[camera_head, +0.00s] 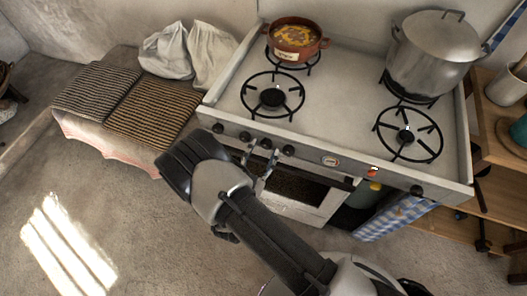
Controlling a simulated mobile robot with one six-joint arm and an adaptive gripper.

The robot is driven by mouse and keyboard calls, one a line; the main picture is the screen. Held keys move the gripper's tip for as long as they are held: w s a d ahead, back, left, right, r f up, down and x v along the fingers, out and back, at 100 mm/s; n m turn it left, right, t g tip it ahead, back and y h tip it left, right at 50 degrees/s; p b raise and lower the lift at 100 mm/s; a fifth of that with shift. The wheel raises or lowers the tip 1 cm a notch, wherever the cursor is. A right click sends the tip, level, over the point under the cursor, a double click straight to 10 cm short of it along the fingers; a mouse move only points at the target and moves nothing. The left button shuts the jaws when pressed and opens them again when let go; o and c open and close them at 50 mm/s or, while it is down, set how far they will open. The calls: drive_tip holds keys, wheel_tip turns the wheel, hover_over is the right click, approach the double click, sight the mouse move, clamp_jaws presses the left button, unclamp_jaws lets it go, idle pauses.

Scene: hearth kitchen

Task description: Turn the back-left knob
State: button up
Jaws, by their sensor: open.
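The white stove (335,95) has a row of dark knobs along its front panel. The leftmost knob (218,128) is clear of my arm. Beside it are a second knob (245,136), a third knob (266,143) and a fourth knob (289,151). Another knob (417,190) sits far right. No label shows which knob serves the back-left burner. My gripper (262,154) is open, its silvery fingers just below the second to fourth knobs as seen here. Whether a finger touches a knob cannot be told. My wrist hides part of the gripper.
A brown pot of food (296,40) stands on the back-left burner, and a large lidded metal pot (430,60) on the back-right one. The front burners are bare. A bench with striped cushions (150,108) adjoins the stove's left. Wooden shelves (495,205) stand right.

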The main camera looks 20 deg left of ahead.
drive_tip(key=shift+w, duration=0.65)
drive_tip(key=shift+c, duration=0.4)
drive_tip(key=c, duration=1)
